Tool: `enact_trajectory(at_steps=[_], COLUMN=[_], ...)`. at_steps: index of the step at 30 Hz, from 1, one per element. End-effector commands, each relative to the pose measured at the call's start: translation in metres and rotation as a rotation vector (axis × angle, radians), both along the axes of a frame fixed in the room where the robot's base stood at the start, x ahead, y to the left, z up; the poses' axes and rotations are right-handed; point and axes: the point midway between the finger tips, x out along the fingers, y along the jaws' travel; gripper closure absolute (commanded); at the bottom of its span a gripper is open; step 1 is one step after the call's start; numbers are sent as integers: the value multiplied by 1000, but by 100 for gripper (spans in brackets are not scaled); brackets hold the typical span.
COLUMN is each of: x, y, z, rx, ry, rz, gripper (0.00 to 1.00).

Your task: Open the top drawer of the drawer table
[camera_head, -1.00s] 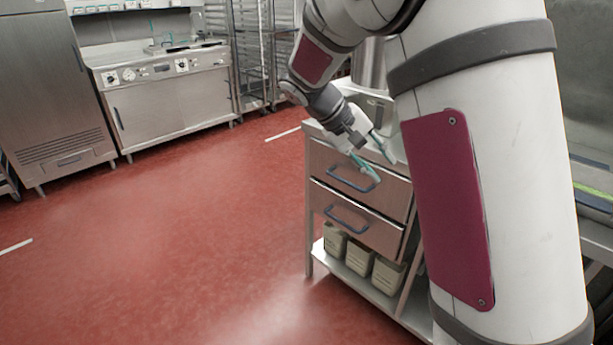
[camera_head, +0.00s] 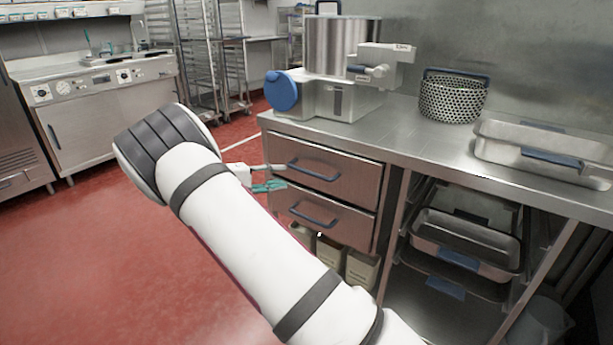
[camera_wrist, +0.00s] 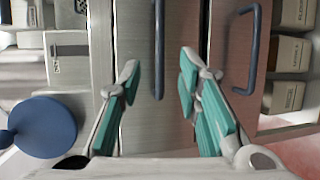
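The drawer table has a top drawer (camera_head: 345,181) with a dark bar handle (camera_head: 313,172). Below it is a lower drawer (camera_head: 345,222) with a similar handle (camera_head: 313,219). Both drawers look shut. My gripper (camera_head: 284,177) is open at the left part of the top drawer front, near the left end of its handle. In the wrist view, turned sideways, the top handle (camera_wrist: 158,50) runs between the two teal-padded fingers of my gripper (camera_wrist: 159,72), touching neither in the picture. How deep the fingers reach around it I cannot tell. The lower handle (camera_wrist: 252,50) is to the right.
A mixing kettle (camera_head: 335,48) with a blue knob (camera_head: 282,91) stands on the tabletop, with a perforated basket (camera_head: 452,98) and metal trays (camera_head: 545,150) to the right. Bins (camera_head: 330,254) sit under the drawers. Red floor (camera_head: 90,250) is open to the left.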

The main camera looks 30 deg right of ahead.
Motion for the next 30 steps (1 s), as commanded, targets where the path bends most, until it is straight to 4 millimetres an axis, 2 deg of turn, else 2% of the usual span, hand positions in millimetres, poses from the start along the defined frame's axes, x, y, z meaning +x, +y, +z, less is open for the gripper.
enact_trajectory(at_steps=[1,9,15,21,30], x=[-1,-4,-6,-6,-6], y=[-11,-64,-94,-108,-110], z=[-3,-13,-19,-21,-21], rx=[0,1,1,2,1], ry=[1,0,1,0,0], rz=[-4,-4,-3,-1,0], gripper=[69,69,69,69,69])
